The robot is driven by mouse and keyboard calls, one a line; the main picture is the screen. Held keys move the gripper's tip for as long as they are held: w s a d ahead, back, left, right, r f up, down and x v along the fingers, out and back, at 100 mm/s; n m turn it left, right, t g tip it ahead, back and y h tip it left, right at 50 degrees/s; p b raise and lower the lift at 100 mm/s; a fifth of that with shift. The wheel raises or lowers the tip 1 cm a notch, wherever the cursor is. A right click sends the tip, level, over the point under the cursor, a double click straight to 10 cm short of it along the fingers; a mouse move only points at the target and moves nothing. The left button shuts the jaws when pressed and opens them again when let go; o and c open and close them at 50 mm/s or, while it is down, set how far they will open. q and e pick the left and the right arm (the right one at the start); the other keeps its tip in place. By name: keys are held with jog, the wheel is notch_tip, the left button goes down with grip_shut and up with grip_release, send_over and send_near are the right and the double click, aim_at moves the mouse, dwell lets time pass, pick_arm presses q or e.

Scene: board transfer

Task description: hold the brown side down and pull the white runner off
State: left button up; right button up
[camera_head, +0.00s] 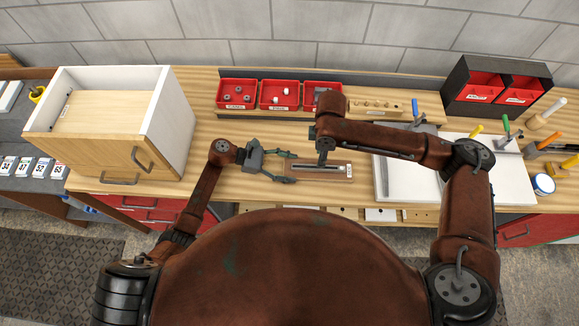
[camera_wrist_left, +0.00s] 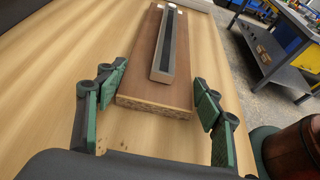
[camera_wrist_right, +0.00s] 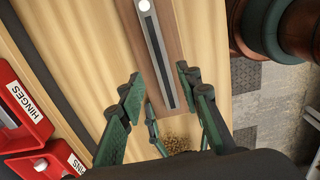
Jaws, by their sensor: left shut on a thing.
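The brown side (camera_head: 347,165) is a flat board lying on the wooden bench. The runner (camera_head: 318,168), a pale grey-white rail with a dark slot, lies lengthwise on it. My left gripper (camera_head: 292,168) is at the board's left end; in the left wrist view its fingers (camera_wrist_left: 158,88) sit on both edges of the brown board (camera_wrist_left: 150,100), gripping it, with the runner (camera_wrist_left: 167,55) between and beyond. My right gripper (camera_wrist_right: 160,80) is over the board, fingers apart on either side of the runner (camera_wrist_right: 152,40); they appear above it, not closed on it.
A white-and-wood drawer cabinet (camera_head: 172,105) stands at the left. Red bins (camera_head: 237,93) line the back, with a wooden block with holes (camera_head: 375,102). A white tray (camera_head: 515,185) and several coloured-handled tools are at the right. A dark rack (camera_head: 480,70) stands behind them.

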jog(key=shift+f, duration=3.65)
jog(key=shift+c, duration=0.4)
grip_shut()
